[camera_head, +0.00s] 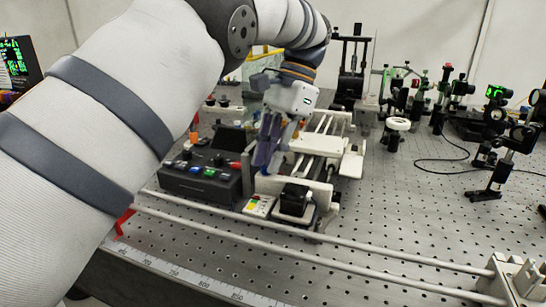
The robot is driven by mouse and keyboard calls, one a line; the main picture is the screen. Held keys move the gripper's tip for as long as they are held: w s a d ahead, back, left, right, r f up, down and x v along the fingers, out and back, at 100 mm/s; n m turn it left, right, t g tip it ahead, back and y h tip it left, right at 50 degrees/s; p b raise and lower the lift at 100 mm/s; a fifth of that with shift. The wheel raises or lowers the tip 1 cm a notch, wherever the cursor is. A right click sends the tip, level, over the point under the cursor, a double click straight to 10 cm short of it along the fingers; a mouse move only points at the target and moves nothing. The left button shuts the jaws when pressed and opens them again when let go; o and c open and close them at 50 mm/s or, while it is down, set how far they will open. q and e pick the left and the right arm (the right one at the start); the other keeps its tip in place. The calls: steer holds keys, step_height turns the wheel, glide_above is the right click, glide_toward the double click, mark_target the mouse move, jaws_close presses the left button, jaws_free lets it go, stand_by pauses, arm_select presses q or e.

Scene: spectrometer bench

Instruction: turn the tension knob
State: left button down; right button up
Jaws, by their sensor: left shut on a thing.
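My left gripper (265,158) reaches down at the left side of the white stage with parallel rods (318,145). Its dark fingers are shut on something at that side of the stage. The fingers hide what is between them, so the tension knob itself cannot be clearly seen. A black motor block (295,198) sits on the near end of the stage, just right of and below the fingertips. My right gripper is not in view.
A black control box (200,178) with coloured buttons stands left of the gripper. A small keypad (259,206) lies near it. Two long rails (330,255) cross the perforated bench in front. Optics on posts (492,150) and a white round wheel (397,124) stand to the right.

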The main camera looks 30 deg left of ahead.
arm_select(q)
steer(key=shift+a+n+h, duration=0.15)
steer(key=shift+n+h, duration=0.45)
steer(key=shift+n, duration=1)
steer(key=c, duration=1.5)
jaws_free()
